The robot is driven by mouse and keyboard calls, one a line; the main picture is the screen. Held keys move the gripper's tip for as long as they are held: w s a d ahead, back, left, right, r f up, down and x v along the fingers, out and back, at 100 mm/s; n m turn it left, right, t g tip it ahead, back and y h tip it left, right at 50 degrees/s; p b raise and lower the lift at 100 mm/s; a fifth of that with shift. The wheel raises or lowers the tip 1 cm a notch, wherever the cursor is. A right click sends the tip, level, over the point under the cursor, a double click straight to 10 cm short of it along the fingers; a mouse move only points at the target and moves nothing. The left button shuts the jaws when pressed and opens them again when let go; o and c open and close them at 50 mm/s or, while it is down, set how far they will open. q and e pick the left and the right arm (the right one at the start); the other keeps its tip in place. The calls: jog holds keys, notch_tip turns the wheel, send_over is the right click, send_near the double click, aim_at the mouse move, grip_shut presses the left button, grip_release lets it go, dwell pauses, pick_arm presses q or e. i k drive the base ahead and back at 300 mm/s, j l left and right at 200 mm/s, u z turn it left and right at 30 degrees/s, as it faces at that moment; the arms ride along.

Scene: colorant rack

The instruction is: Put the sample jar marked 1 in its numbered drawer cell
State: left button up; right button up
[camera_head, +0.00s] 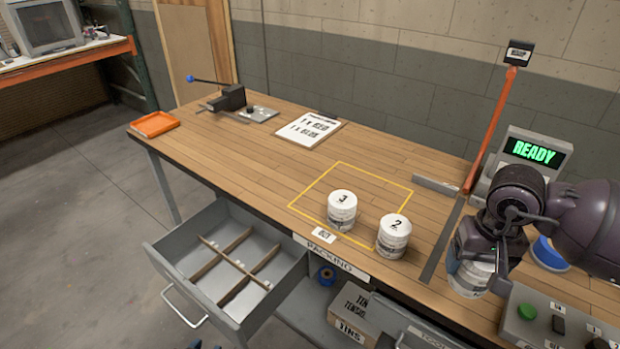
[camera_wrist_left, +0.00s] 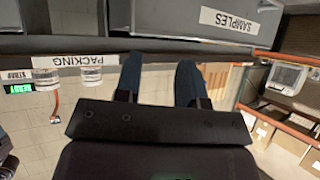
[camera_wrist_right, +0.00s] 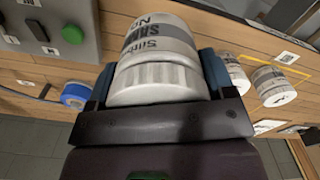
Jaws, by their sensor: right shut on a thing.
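My right gripper (camera_head: 486,258) is shut on a white jar (camera_head: 468,280) at the right of the bench. This jar fills the middle of the right wrist view (camera_wrist_right: 158,62); its number is not visible. I cannot tell whether it touches the bench top. Jars marked 3 (camera_head: 342,212) and 2 (camera_head: 393,237) stand upright by the yellow outline. The grey drawer (camera_head: 282,288) is pulled out at the bench front, with crossed wooden dividers (camera_head: 236,263) and no jar visible inside; its cell numbers are unreadable. My left gripper (camera_wrist_left: 160,82) is open and empty.
A READY display (camera_head: 534,152), an orange post (camera_head: 487,130) and a button box (camera_head: 560,322) stand near the right gripper. A blue-rimmed item (camera_head: 549,254) lies behind it. A grey strip (camera_head: 440,240) crosses the bench between the held jar and jar 2.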

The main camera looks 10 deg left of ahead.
aim_at(195, 261)
jog(key=j+u, duration=0.1)
jog(key=j, duration=0.4)
jog(key=i+j+u, duration=0.1)
jog(key=j, duration=0.35)
jog(key=j+u, duration=0.1)
jog(key=j, duration=0.4)
jog(key=i+j, duration=0.15)
jog(key=j, duration=0.3)
jog(key=u, duration=0.05)
